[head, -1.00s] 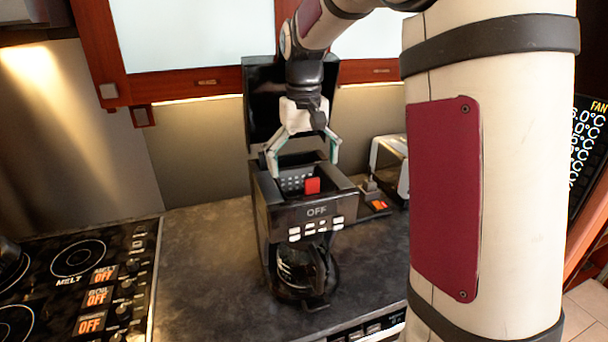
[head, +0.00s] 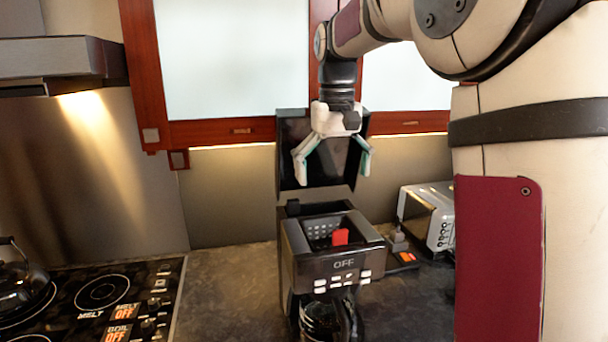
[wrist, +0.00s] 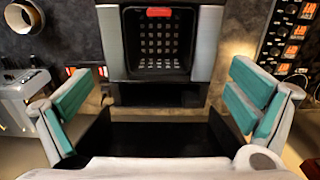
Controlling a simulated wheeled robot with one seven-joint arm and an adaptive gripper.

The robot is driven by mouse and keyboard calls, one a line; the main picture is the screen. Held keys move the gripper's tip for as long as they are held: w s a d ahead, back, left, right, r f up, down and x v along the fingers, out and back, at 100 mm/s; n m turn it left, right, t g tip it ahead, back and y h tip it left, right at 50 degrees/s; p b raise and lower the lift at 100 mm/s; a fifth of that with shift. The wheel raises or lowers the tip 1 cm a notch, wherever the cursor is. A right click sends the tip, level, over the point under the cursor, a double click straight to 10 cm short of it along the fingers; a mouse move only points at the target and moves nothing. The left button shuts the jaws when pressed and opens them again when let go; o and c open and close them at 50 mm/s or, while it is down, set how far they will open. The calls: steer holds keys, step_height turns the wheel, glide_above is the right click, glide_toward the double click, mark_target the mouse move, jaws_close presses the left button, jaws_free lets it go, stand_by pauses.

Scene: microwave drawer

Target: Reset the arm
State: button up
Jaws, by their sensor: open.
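My gripper (head: 333,170) is open and empty in the head view. It hangs above the coffee maker (head: 318,268), in front of its raised black lid (head: 297,135). The coffee maker's top is open and shows a perforated basket with a red piece (head: 341,237) in it. In the wrist view my gripper's teal-padded fingers (wrist: 155,105) are spread wide with nothing between them. The coffee maker's basket (wrist: 155,45) and the red piece (wrist: 159,12) lie beyond the fingers. A glass pot (head: 322,318) sits low in the machine, partly cut off by the frame.
A silver toaster (head: 427,215) stands right of the coffee maker. A stove (head: 100,295) with a kettle (head: 20,280) is at the left. Wall cabinets (head: 230,60) hang close behind my arm. Counter (head: 228,290) between stove and coffee maker is clear.

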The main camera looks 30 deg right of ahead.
steer(key=s+a+f+n+t+b, duration=0.1)
steer(key=s+a+f, duration=0.3)
steer(key=s, duration=0.6)
steer(key=s+a+f+n+t+b, duration=0.1)
steer(key=s+a+f+t, duration=0.2)
steer(key=s+a, duration=0.5)
steer(key=shift+s+a+f+t, duration=0.15)
steer(key=shift+s+f+t, duration=0.25)
steer(key=shift+s+t, duration=0.6)
steer(key=shift+s, duration=0.2)
